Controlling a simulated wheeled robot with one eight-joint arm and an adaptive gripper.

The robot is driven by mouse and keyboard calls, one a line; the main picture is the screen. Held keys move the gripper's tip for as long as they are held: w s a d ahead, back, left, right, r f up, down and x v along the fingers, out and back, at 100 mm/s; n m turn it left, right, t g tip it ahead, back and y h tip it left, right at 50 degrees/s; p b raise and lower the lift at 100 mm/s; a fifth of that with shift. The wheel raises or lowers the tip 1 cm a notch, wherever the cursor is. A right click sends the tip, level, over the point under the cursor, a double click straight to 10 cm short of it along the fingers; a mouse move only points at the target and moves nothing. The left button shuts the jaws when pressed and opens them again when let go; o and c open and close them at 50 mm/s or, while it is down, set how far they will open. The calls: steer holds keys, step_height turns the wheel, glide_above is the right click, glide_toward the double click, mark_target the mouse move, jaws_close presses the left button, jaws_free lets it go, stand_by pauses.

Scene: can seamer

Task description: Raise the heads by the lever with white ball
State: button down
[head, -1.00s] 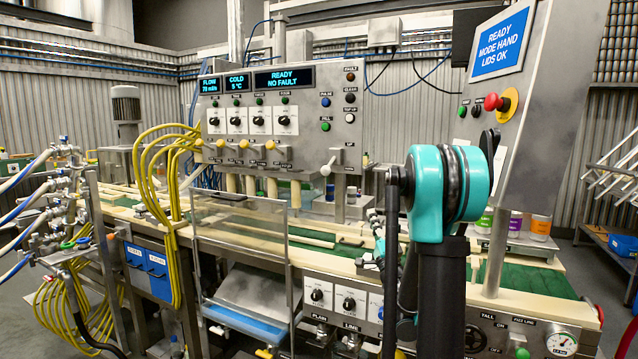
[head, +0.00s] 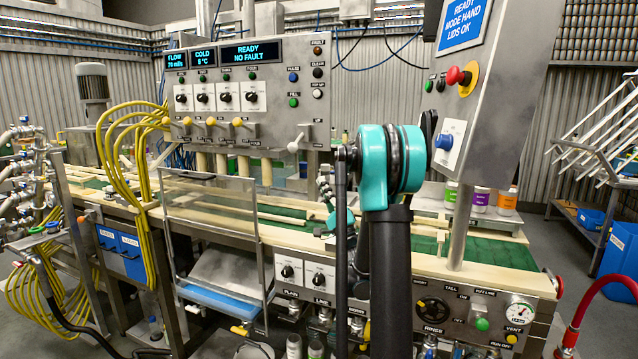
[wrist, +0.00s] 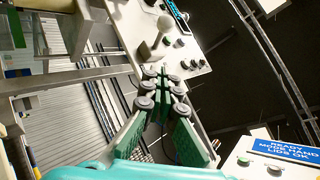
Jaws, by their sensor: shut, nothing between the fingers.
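The lever with the white ball (head: 294,146) is at the lower right of the steel control panel (head: 290,60) in the head view. Its ball hangs down and left of its pivot. In the wrist view the white ball (wrist: 164,23) shows at the top, on its short stem against the panel face. My gripper (wrist: 161,76) points toward the panel with its green-padded fingers shut and empty. The fingertips appear just short of the lever and apart from it.
Filler knobs with yellow hoses (head: 130,150) are left of the lever. A clear guard (head: 210,215) stands over the conveyor in front. A tilted cabinet with a red stop button (head: 457,76) is at the right. Colored cans (head: 480,200) stand behind its post.

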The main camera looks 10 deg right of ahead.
glide_toward(297, 144)
steer(key=w+d+r, duration=0.1)
steer(key=w+d, duration=0.1)
steer(key=shift+w+a+r, duration=0.25)
steer(key=shift+a+r, duration=0.25)
steer(key=shift+a, duration=0.35)
steer(key=shift+w+a+r, duration=0.25)
steer(key=shift+a+r, duration=0.25)
steer(key=shift+a, duration=0.3)
steer(key=shift+s+r+m+h, duration=0.1)
steer(key=shift+m+h, duration=0.2)
steer(key=shift+h, duration=0.1)
steer(key=shift+s+a+r+m+h, duration=0.1)
steer(key=shift+r+m+h, duration=0.05)
steer(key=shift+m+h, duration=0.4)
